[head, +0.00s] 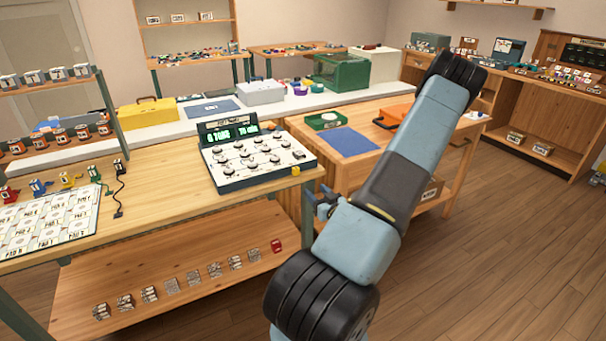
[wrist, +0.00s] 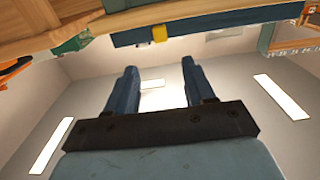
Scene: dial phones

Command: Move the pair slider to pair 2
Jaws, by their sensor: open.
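The console (head: 257,160) is a white-topped panel with a dark front, several round dials and a raised green-lit display (head: 232,133) whose text I cannot read surely. It stands on the wooden table. A small yellow block (head: 296,170) sits at its right front edge; it may be the pair slider, but its label is not readable. The yellow block also shows in the wrist view (wrist: 160,34), on a dark blue edge above the fingers. My gripper (head: 322,205) is in front of the table edge, below and right of the block. Its two fingers (wrist: 154,88) are apart and empty.
The wooden table (head: 160,150) also holds a printed mat (head: 45,222) and several small coloured pieces at left. A lower shelf (head: 165,275) carries a row of small blocks. A second table with a blue mat (head: 347,142) stands behind my arm. Open floor lies at right.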

